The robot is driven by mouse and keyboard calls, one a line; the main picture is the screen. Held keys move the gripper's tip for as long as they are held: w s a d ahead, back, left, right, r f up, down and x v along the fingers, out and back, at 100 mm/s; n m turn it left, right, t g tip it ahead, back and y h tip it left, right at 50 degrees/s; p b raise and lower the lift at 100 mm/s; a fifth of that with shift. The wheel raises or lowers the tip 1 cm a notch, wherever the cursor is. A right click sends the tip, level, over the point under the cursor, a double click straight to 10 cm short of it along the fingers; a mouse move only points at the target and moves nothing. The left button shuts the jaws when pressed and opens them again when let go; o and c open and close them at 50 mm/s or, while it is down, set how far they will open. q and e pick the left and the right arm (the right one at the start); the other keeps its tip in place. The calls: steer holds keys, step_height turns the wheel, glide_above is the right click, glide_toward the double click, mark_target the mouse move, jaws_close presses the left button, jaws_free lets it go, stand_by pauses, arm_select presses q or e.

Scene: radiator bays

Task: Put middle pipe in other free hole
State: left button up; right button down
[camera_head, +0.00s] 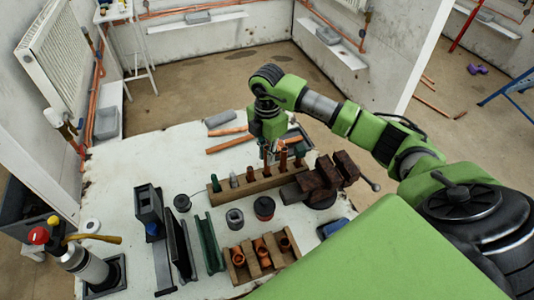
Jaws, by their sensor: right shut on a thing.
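A long wooden block (256,186) stands on the white worktable, with several upright pieces in a row in its holes. A green piece and a pale piece are at its left end, then a copper pipe (250,174). Another copper pipe (283,161) stands toward its right end. My right gripper (267,150) points down over the middle of the block. It is shut on a thin pipe (267,167), largely hidden by the fingers. I cannot tell whether its lower end is in a hole or above it. My left gripper is not in view.
A vise (325,180) stands right of the block. A crate of copper fittings (233,265), spools (264,207) and green and black bars (209,245) lie in front. Loose copper pipes (228,144) lie behind. A gas torch (85,262) is at front left.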

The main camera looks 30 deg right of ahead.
steer(key=shift+f+b, duration=0.4)
steer(key=shift+f, duration=0.2)
steer(key=shift+f+b, duration=0.95)
steer(key=shift+f, duration=0.45)
steer(key=shift+f+b, duration=0.3)
steer(key=shift+f, duration=0.15)
steer(key=c, duration=1.9)
jaws_free()
